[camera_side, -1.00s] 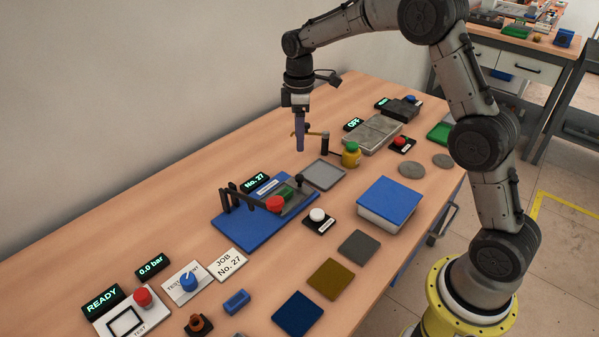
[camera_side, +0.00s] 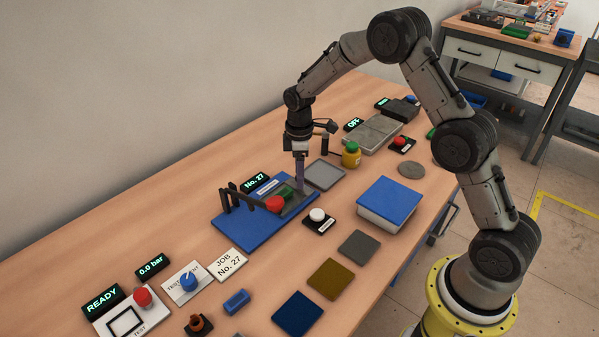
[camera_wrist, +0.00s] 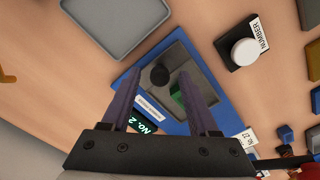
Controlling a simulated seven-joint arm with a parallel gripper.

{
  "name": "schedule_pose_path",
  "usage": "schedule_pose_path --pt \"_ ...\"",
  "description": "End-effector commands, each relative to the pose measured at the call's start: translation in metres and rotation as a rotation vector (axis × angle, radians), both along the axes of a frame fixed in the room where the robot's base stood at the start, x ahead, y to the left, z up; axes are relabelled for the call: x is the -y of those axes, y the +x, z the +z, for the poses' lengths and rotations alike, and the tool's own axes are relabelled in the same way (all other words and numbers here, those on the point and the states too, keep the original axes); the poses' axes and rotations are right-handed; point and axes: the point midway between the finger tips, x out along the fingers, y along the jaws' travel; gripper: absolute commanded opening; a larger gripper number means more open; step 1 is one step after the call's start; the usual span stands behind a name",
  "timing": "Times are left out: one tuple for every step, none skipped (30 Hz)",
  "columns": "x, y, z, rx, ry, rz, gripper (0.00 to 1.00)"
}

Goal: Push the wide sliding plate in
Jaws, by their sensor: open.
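The wide sliding plate is a grey plate (camera_side: 297,204) at the right end of the blue base (camera_side: 245,233). It also shows in the wrist view (camera_wrist: 190,65). A black knob (camera_wrist: 158,77) stands on the plate. A green block (camera_side: 285,191) sits on the plate behind a red cap (camera_side: 274,203) on a black arm. My gripper (camera_side: 300,187) points down at the plate's knob end. In the wrist view my open fingers (camera_wrist: 160,74) appear on either side of the knob; I cannot tell whether they touch it. The fingers hide the knob in the side view.
A grey tray (camera_side: 325,175) lies just beyond the base. A white button (camera_side: 317,215) on a black box stands close to the right, with a blue-lidded box (camera_side: 386,204) further right. The "No. 27" display (camera_side: 255,183) stands behind the base.

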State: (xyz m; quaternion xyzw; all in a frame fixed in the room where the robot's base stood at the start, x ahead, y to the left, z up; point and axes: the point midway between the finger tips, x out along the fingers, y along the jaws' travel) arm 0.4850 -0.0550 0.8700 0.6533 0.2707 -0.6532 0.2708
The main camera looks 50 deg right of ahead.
Motion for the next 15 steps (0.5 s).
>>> schedule_pose_path --pt "0.0000 -0.0001 0.0000 0.000 0.000 0.000 0.61" --pt "-0.0001 -0.0001 0.0000 0.000 0.000 0.000 0.61" --pt "-0.0001 -0.0001 0.0001 0.000 0.000 0.000 0.57" --pt "-0.0001 -0.0001 0.0001 0.000 0.000 0.000 0.52" --pt "0.0000 0.0000 0.0001 0.000 0.000 0.000 0.46" --pt "0.0000 0.0000 0.0002 0.000 0.000 0.000 0.39" --pt "0.0000 0.0000 0.0002 0.000 0.000 0.000 0.34" --pt "0.0000 0.0000 0.0003 0.000 0.000 0.000 0.28" --pt "0.0000 0.0000 0.0003 0.000 0.000 0.000 0.21" --pt "0.0000 0.0000 0.0003 0.000 0.000 0.000 0.16" --pt "0.0001 -0.0001 0.0003 0.000 0.000 0.000 0.10" --pt "0.0001 -0.0001 0.0004 0.000 0.000 0.000 0.03" --pt "0.0001 -0.0001 0.0004 0.000 0.000 0.000 0.00" --pt "0.0001 -0.0001 0.0004 0.000 0.000 0.000 0.00" --pt "0.0001 -0.0001 0.0005 0.000 0.000 0.000 0.00"
